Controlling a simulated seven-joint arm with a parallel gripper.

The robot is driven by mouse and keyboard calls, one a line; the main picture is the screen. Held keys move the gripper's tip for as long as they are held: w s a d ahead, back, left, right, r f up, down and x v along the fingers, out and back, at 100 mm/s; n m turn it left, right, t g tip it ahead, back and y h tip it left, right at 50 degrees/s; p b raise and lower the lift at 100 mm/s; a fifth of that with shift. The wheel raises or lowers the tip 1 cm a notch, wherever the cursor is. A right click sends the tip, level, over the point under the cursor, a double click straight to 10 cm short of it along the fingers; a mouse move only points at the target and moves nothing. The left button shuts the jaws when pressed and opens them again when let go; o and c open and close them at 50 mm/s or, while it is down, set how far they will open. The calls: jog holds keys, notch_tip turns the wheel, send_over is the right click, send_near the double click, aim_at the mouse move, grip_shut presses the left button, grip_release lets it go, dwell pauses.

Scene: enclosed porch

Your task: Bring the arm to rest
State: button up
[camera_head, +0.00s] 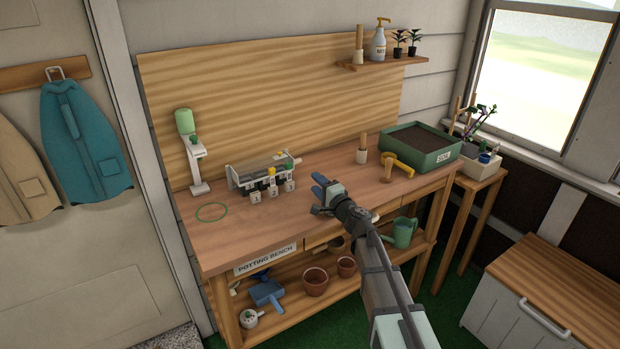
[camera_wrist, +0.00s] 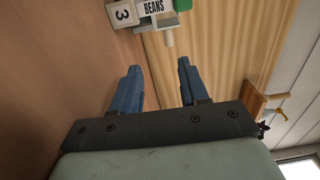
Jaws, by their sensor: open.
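My gripper (camera_head: 318,188) is over the middle of the potting bench (camera_head: 335,203), to the right of a small clear-topped rack. In the wrist view my gripper (camera_wrist: 157,85) has its two blue fingers spread apart with nothing between them. The arm reaches up from the lower right of the head view. Whether the fingertips touch the bench top cannot be told.
The rack (camera_head: 262,174) with numbered blocks stands left of my gripper. A green-topped dispenser (camera_head: 190,150) is farther left. A yellow-handled tool (camera_head: 397,164), a wooden-handled tool (camera_head: 361,150) and a soil tray (camera_head: 420,145) are right. The bench front is mostly clear.

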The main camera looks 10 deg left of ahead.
jog(key=shift+v, duration=1)
